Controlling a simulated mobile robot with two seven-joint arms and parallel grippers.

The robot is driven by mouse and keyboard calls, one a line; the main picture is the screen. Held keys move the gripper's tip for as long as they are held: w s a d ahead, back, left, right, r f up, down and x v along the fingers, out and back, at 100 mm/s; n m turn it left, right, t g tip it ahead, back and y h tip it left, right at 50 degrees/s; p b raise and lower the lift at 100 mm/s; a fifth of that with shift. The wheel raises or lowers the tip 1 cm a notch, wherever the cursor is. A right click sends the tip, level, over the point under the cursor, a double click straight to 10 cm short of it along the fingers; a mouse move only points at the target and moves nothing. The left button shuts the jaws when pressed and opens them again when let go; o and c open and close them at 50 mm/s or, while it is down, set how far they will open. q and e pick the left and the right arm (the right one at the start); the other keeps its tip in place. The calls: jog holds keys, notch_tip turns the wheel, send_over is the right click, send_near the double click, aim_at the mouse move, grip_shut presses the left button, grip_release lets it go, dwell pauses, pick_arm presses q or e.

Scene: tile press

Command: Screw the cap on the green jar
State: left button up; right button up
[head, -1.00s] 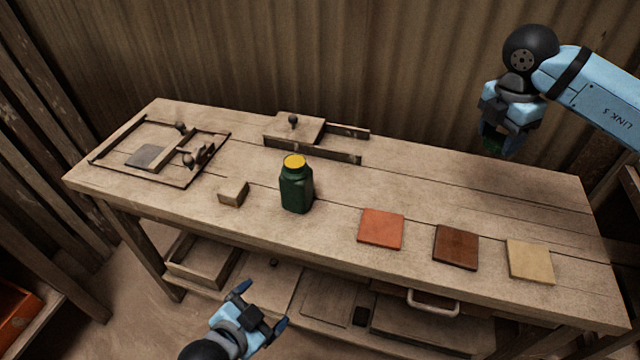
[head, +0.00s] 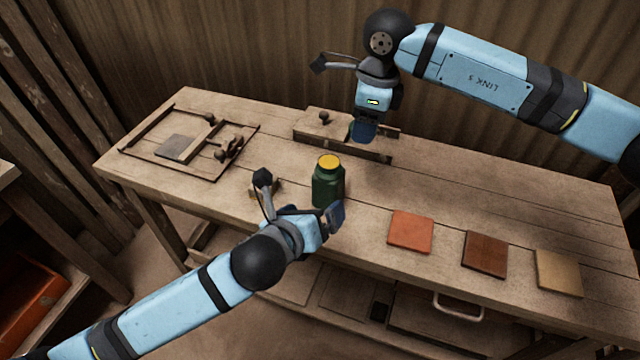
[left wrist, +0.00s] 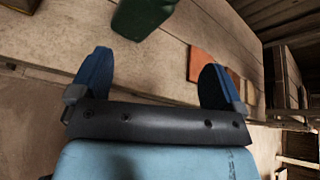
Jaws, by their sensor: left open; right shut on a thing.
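The green jar (head: 327,186) stands upright on the workbench (head: 450,185), with a yellow top surface showing at its mouth. My left gripper (head: 314,212) is open at the near side of the jar. In the left wrist view the jar (left wrist: 143,14) lies beyond the two spread fingers (left wrist: 155,68), not between them. My right gripper (head: 364,132) is above the bench, behind and right of the jar and higher than it. It is shut on a small dark green thing, probably the cap, mostly hidden by the fingers.
Orange (head: 410,231), brown (head: 485,254) and tan (head: 558,272) tiles lie right of the jar. A wooden fixture (head: 318,124) stands behind the jar. A small wood block is partly hidden behind my left wrist.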

aim_at(323, 180)
jog(key=a+n, duration=0.6)
jog(key=shift+s+r+g, duration=0.15)
jog(key=shift+s+g, duration=0.25)
pick_arm(q)
jog(key=m, duration=0.1)
jog(key=w+a+r+m, duration=0.1)
jog(key=m, duration=0.1)
jog(key=r+m, duration=0.1)
jog(key=shift+w+a+r+m+t+y, duration=0.2)
jog(key=shift+w+m+t+y, duration=0.1)
jog(key=shift+w+y, duration=0.1)
jog(key=x, duration=1.2)
jog(key=shift+c, duration=0.3)
jog(key=c, duration=1.3)
pick_arm(e)
jog(key=shift+f, duration=2.5)
jog(key=shift+f, duration=0.9)
